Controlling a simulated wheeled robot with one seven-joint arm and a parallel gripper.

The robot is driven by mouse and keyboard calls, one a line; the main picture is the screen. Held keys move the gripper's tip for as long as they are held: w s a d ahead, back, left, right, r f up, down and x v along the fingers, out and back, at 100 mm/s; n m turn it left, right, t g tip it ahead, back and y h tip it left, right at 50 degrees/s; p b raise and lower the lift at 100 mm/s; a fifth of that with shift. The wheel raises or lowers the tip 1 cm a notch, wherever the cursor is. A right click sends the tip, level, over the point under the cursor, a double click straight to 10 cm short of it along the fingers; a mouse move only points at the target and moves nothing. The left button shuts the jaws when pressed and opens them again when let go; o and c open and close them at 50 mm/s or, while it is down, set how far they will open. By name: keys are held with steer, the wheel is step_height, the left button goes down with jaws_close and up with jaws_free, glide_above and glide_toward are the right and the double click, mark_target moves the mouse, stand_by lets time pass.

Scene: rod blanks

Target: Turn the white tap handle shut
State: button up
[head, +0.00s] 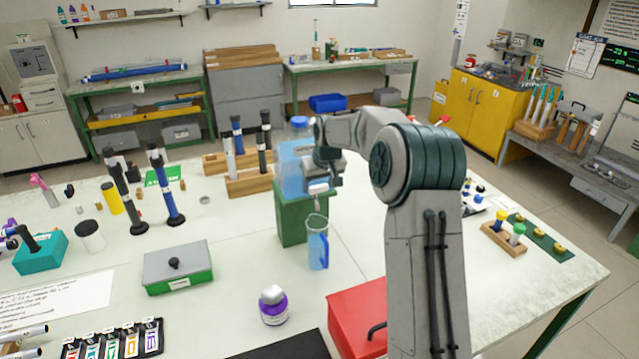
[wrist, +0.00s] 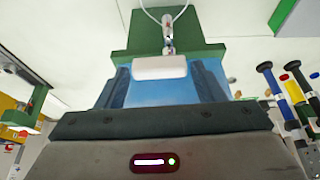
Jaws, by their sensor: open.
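A blue, see-through water container (head: 291,170) stands on a green block (head: 291,215) near the middle of the table. The white tap handle (wrist: 160,67) is in the wrist view, above a small metal spout (wrist: 168,30) at the container's front. My gripper (wrist: 164,82) is open, with one dark finger on each side of the handle. I cannot tell whether either finger touches it. In the head view my gripper (head: 320,184) is at the container's front and partly hides the tap. A clear jug (head: 318,247) with blue in it stands below the spout.
A red box (head: 357,312) with a dark handle and a purple-labelled bottle (head: 273,306) stand in front of the jug. Wooden racks with upright rods (head: 248,183) are behind left. A green-and-grey box (head: 177,268) lies at left. Clear tabletop lies between it and the jug.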

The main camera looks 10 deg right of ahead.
steer(key=b+v, duration=0.2)
steer(key=v, duration=1.2)
steer(key=shift+b, duration=0.4)
steer(key=s+a+m+h, duration=0.1)
steer(key=s+a, duration=0.1)
steer(key=s, duration=1.8)
steer(key=s+f, duration=0.4)
steer(key=s, duration=0.5)
steer(key=s+d+f+m, duration=0.1)
steer(key=s+f, duration=0.4)
steer(key=s, duration=0.4)
steer(key=shift+d+g, duration=0.25)
steer(key=shift+g, duration=0.05)
steer(key=shift+r, duration=0.1)
